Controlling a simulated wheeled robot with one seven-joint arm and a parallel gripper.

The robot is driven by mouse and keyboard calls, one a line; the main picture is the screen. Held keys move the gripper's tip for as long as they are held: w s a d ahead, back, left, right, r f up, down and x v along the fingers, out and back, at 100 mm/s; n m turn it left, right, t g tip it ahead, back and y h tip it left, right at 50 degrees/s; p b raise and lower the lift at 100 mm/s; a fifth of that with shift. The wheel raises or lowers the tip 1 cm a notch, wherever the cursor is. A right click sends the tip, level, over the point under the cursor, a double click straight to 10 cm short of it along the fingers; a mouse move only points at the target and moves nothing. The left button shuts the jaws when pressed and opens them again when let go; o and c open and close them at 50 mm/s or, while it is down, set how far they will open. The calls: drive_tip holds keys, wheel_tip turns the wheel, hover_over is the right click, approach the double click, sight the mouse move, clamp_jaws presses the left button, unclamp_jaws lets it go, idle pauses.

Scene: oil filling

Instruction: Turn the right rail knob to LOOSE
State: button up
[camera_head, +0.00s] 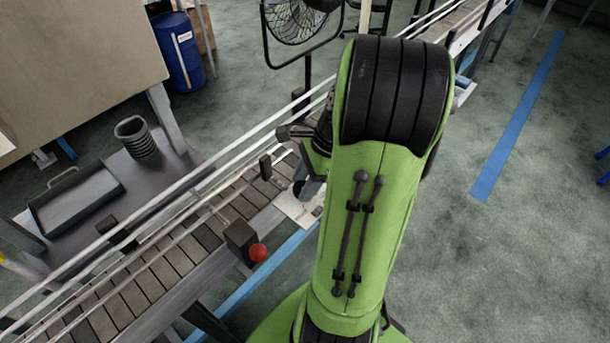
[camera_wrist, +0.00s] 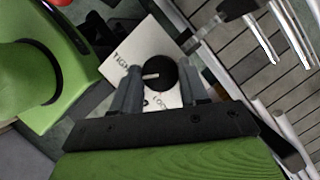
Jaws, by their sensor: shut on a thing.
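The rail knob is black and round with a white pointer mark (camera_wrist: 160,73), seen in the wrist view on a white plate (camera_wrist: 128,60). The plate reads TIGHT at the left and LOOSE below the knob, partly covered. The pointer mark lies toward the left of the picture, near the TIGHT side. My gripper (camera_wrist: 159,80) has one grey finger on each side of the knob and is shut on it.
The slatted conveyor (camera_head: 158,268) with its guide rails runs diagonally beside the plate. A black box with a red button (camera_head: 258,252) stands at its near edge. A dark tray (camera_head: 75,203), a blue barrel (camera_head: 180,52) and a fan (camera_head: 295,15) stand beyond. Open floor lies right.

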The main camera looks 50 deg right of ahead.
drive_tip(key=n+p, duration=0.1)
drive_tip(key=n, duration=0.1)
drive_tip(key=n+g+p, duration=0.1)
drive_tip(key=p, duration=0.1)
drive_tip(key=shift+w+r+n+y, duration=0.1)
drive_tip(key=shift+r+n+y, duration=0.1)
drive_tip(key=shift+n+y, duration=0.2)
drive_tip(key=n+g+p, duration=0.1)
drive_tip(key=n, duration=0.2)
drive_tip(key=shift+w+f+n+g+p, duration=0.1)
drive_tip(key=shift+w+n+g+p, duration=0.05)
drive_tip(key=shift+n+g+p, duration=0.2)
drive_tip(key=n+g+p, duration=0.1)
drive_tip(key=n, duration=0.2)
drive_tip(key=shift+w+n+h, duration=0.1)
drive_tip(key=shift+n+h, duration=0.15)
drive_tip(key=shift+h, duration=0.05)
drive_tip(key=shift+f+n+g+h, duration=0.15)
drive_tip(key=shift+n+g, duration=0.3)
drive_tip(key=shift+n, duration=0.6)
drive_tip(key=shift+r+n+g+h, duration=0.1)
drive_tip(key=shift+n+g+h, duration=0.25)
drive_tip(key=shift+n, duration=0.7)
drive_tip(key=o, duration=1)
drive_tip(key=shift+o, duration=0.2)
drive_tip(key=shift+w, duration=0.1)
